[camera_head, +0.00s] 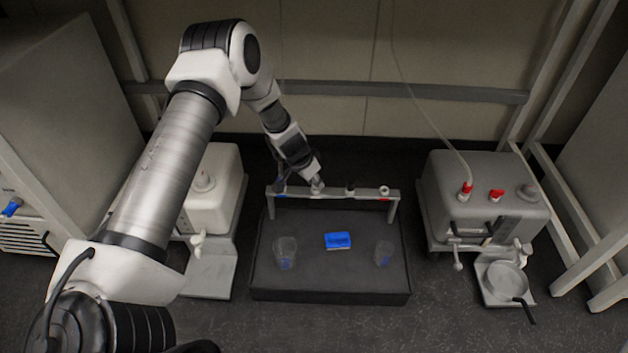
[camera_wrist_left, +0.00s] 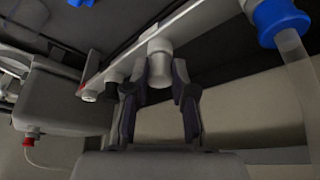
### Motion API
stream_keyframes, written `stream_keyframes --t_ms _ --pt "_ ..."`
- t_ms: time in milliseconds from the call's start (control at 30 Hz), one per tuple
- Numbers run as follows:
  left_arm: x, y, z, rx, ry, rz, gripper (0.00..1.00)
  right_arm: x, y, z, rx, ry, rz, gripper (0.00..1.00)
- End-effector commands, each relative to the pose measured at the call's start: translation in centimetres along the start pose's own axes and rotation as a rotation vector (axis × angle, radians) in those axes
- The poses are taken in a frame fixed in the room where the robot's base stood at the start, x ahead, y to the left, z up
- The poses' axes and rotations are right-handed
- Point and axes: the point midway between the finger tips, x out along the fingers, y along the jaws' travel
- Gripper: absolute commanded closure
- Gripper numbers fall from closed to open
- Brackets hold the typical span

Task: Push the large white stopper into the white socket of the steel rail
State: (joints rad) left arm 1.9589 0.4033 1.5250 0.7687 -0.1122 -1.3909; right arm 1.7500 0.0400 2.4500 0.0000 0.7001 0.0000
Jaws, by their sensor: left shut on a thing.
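The steel rail (camera_head: 333,192) stands on two legs at the back of the dark tray. My left gripper (camera_head: 316,184) is over the rail, left of its middle, and shut on the large white stopper (camera_head: 318,188). In the left wrist view the stopper (camera_wrist_left: 158,68) sits between the two fingers (camera_wrist_left: 160,88), right against the rail (camera_wrist_left: 125,62). I cannot tell how deep it sits, and the socket beneath it is hidden. A white ring-shaped fitting (camera_head: 384,190) with a red mark below it is at the rail's right end. My right gripper is not in view.
A blue fitting (camera_head: 281,187) with a tube, large in the left wrist view (camera_wrist_left: 275,20), is close beside the gripper. A black fitting (camera_head: 350,187) is on its other side. The tray (camera_head: 330,294) holds two clear cups and a blue block (camera_head: 338,240). Grey-white machines flank it.

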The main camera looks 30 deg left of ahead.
Motion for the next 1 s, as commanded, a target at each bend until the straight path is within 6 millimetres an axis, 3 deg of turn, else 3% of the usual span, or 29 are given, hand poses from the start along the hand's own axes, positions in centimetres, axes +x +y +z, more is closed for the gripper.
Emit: stream_keyframes --t_ms 333,367,400,433,767,1000 --pt "0.3 0.0 0.1 0.0 0.0 0.0 0.99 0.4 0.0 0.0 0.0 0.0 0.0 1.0" --pt "0.3 0.0 0.1 0.0 0.0 0.0 0.68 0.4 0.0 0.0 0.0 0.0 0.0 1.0" --pt "0.3 0.0 0.1 0.0 0.0 0.0 0.54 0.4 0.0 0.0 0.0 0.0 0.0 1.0" --pt "0.3 0.0 0.1 0.0 0.0 0.0 0.46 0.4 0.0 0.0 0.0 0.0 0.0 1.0" --pt "0.2 0.0 0.1 -0.001 0.0 0.0 0.46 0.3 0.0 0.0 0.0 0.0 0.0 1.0" --pt "-2.1 0.0 0.0 0.001 0.002 0.001 0.46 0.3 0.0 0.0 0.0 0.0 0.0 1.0"
